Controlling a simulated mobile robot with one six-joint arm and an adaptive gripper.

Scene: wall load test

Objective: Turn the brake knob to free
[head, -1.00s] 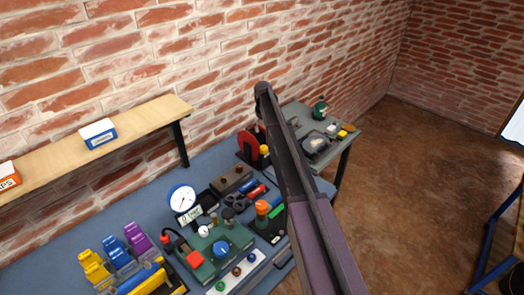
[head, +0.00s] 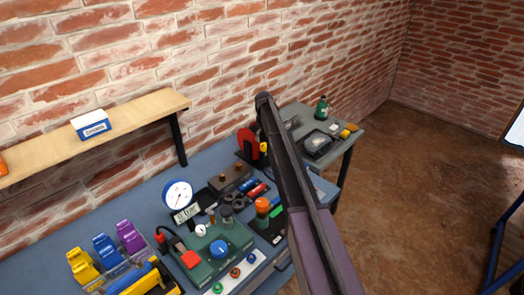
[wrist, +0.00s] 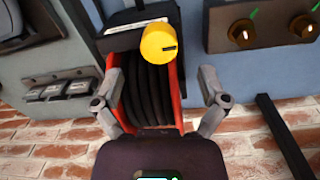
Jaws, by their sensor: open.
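The yellow brake knob (wrist: 160,43), with a dark mark on its face, sits at the front of a red-sided reel (wrist: 178,88) wound with black hose or cable in the wrist view. In the head view the knob (head: 264,147) and reel (head: 242,143) are partly hidden behind my arm. My gripper (wrist: 160,76) is open, its fingers spread to either side of the reel, with the knob beyond and between the fingertips. Nothing is held, and I see no finger touching the knob. My gripper is hidden in the head view.
A dark box with two brass knobs (wrist: 241,34) stands to the right in the wrist view. The blue bench holds a gauge (head: 177,194), a green panel (head: 213,250) and coloured clamps. A wooden shelf (head: 120,122) runs along the brick wall. A grey side table (head: 352,137) stands behind.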

